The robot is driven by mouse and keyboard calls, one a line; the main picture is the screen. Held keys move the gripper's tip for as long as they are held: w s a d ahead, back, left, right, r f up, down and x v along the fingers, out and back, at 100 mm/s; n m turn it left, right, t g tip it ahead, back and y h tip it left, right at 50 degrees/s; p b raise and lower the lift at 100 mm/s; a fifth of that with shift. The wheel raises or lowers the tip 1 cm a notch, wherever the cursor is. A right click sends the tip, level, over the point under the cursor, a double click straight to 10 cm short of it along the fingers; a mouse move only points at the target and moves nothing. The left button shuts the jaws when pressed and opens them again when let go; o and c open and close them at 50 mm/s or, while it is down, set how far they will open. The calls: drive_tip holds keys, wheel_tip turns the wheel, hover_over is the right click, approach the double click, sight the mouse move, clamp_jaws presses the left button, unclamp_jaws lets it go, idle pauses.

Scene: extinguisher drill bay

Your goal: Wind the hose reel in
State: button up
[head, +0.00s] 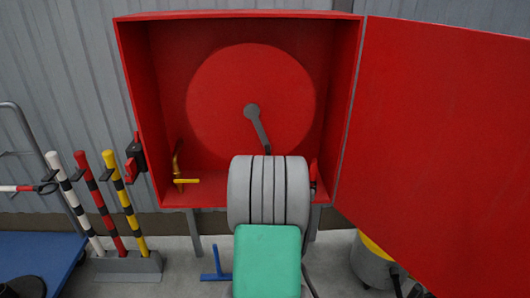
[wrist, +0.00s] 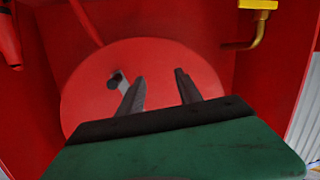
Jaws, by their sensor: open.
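The hose reel (head: 220,95) is a large red disc inside an open red cabinet (head: 130,90). Its grey crank (head: 257,125) runs from the hub down and slightly right; its lower end is hidden behind my arm. In the wrist view, which looks turned over, the reel (wrist: 85,95) fills the middle and the crank (wrist: 118,80) shows left of the fingers, partly covered by one. My gripper (wrist: 160,85) is open, its two dark fingers apart with only the red disc seen between them. The head view hides the gripper behind my arm.
The cabinet door (head: 440,130) stands open to the right. A brass pipe with a yellow valve handle (head: 186,181) is at the cabinet's lower left. Striped posts (head: 122,205) stand left in a grey base. A blue object (head: 216,267) is on the floor.

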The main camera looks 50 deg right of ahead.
sight(268, 149)
drive_tip(key=s+d+m+h, duration=0.2)
drive_tip(key=s+d+h, duration=0.1)
drive_tip(key=s+d, duration=0.3)
drive_tip(key=x, duration=0.8)
drive_tip(key=shift+w+r, duration=0.3)
drive_tip(key=shift+r, duration=0.05)
drive_tip(key=shift+s+d, duration=0.1)
drive_tip(key=shift+d, duration=0.35)
drive_tip(key=shift+a, duration=0.25)
drive_tip(key=shift+c, duration=1.3)
clamp_jaws()
